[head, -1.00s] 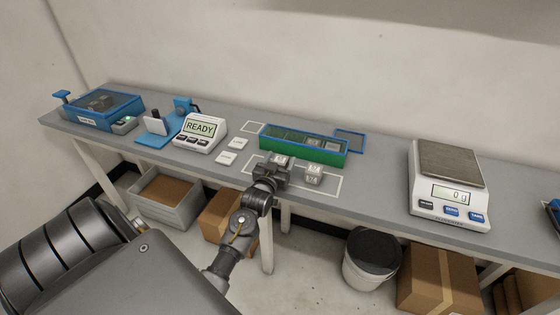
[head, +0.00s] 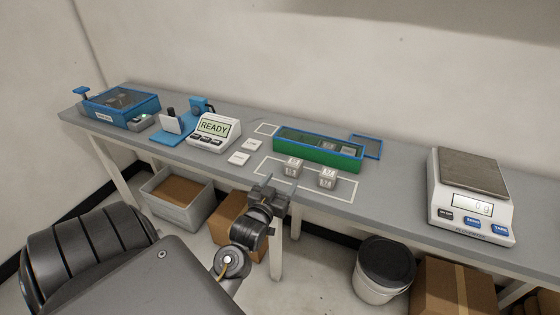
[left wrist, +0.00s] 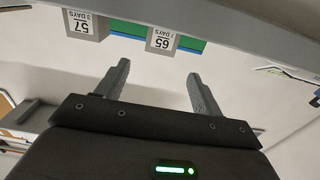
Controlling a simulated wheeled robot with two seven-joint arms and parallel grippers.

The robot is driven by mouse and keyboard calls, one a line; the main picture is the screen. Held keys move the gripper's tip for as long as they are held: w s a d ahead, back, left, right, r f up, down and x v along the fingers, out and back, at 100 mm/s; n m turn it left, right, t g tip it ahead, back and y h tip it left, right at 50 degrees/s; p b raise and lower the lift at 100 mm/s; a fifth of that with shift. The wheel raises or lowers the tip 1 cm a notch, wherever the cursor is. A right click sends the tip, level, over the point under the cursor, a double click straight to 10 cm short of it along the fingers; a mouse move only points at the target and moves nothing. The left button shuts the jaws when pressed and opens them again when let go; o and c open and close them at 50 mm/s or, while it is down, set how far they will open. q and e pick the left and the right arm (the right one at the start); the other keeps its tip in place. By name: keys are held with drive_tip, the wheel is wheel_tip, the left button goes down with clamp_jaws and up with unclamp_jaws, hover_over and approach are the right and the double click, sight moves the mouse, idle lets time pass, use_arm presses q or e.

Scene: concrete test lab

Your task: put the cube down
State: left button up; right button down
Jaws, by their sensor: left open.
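Two grey cubes with white printed labels stand on the bench inside a white outlined rectangle. The left cube (head: 293,167) and the right cube (head: 327,178) are apart from each other. My left gripper (head: 275,184) is open and empty, at the bench's front edge, short of the left cube and not touching it. In the left wrist view both cubes show upside down at the top, one labelled 57 (left wrist: 87,27) and one labelled 65 (left wrist: 161,40), beyond the spread fingers (left wrist: 158,86). My right gripper is not in view.
A green, blue-rimmed box (head: 318,153) holding cubes stands behind the rectangle. A scale (head: 470,197) reading 0 g is at right. A READY display (head: 213,132) and a blue-framed case (head: 121,106) are at left. A bucket (head: 384,270) stands below the bench.

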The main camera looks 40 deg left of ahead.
sight(291, 167)
use_arm(q)
drive_tip(key=shift+o, duration=0.4)
drive_tip(key=b, duration=0.4)
drive_tip(key=shift+f, duration=0.35)
drive_tip(key=x, duration=0.4)
drive_tip(key=shift+w+r, duration=0.3)
drive_tip(key=shift+w+a+p, duration=0.2)
drive_tip(key=shift+w+p, duration=0.1)
drive_tip(key=shift+w, duration=0.2)
drive_tip(key=shift+w+a, duration=0.1)
drive_tip(key=shift+w, duration=0.05)
drive_tip(key=p+x, duration=0.1)
drive_tip(key=x, duration=0.4)
drive_tip(key=shift+f, duration=0.1)
drive_tip(key=c, duration=1.3)
drive_tip(key=shift+c, duration=0.2)
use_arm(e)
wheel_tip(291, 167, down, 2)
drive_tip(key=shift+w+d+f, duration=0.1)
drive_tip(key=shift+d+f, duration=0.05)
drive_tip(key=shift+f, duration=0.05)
